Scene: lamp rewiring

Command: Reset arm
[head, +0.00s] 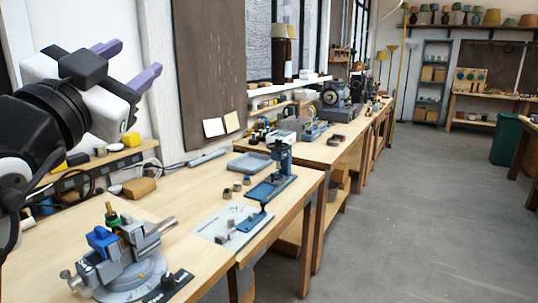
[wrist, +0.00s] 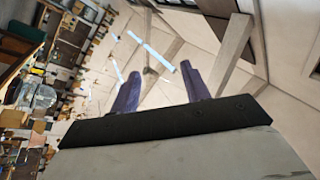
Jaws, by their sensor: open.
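My gripper (head: 127,63) is raised at the upper left of the head view, in front of the wall and well above the workbench (head: 185,190). Its two purple fingers are spread apart with nothing between them. In the wrist view the fingers of my gripper (wrist: 156,87) stand apart against the ceiling and beams, and the room appears turned on its side. My black and white arm fills the left edge of the head view.
A grey vise (head: 125,262) with a blue part stands on the near bench. A blue press (head: 275,180) and a light plate (head: 228,225) stand near its right edge. More benches run toward the back. The grey floor at right is open, with a green bin (head: 506,140) farther off.

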